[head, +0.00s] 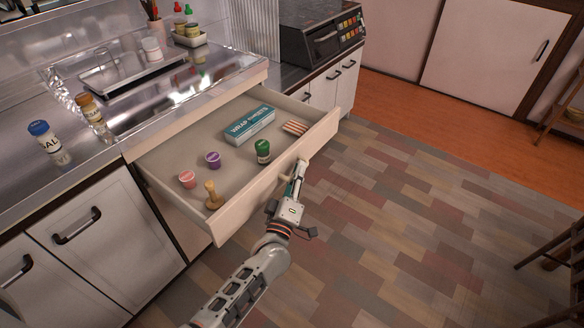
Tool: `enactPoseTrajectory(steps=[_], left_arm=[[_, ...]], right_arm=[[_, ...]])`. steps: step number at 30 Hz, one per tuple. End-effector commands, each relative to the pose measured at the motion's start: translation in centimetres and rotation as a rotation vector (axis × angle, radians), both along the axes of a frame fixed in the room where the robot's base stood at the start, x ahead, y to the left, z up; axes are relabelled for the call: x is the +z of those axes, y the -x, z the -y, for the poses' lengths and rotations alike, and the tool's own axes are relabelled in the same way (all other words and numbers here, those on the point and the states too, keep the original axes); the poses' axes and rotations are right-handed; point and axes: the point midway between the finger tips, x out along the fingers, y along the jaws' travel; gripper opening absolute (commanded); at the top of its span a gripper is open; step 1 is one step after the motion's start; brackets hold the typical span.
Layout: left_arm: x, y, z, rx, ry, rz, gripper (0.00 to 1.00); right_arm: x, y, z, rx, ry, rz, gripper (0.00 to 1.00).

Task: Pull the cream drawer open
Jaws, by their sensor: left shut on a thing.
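The cream drawer (262,196) is pulled well out from under the steel counter, and its inside shows. My left gripper (297,172) is at the front face of the drawer, toward its right part. It is shut on the drawer's handle (303,162), which is mostly hidden by the fingers. My right gripper is not in the head view.
The drawer holds a teal wrap box (250,125), a green-capped jar (263,152), small tubs and a wooden tool (212,194). The floor (400,220) before the drawer is clear.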

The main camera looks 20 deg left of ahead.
Motion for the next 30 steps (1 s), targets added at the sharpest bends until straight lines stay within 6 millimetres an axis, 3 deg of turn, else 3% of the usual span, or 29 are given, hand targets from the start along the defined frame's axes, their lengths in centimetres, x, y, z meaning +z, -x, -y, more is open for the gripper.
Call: enactPoseTrajectory(steps=[7,20,21,22,30], left_arm=[[-0.2,0.5,1.3,-0.001,0.0,-0.004,0.0],[-0.2,0.6,1.4,-0.001,-0.001,-0.004,0.0],[-0.2,0.6,1.4,-0.001,0.0,-0.004,0.15],[-0.2,0.6,1.4,0.0,0.0,-0.004,0.17],[-0.1,0.5,1.4,0.0,0.0,-0.001,0.17]], right_arm=[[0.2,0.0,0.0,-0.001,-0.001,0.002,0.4],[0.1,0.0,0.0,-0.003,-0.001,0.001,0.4],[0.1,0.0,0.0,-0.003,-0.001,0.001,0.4],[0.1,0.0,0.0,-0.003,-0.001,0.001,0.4],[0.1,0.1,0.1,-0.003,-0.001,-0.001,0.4]])
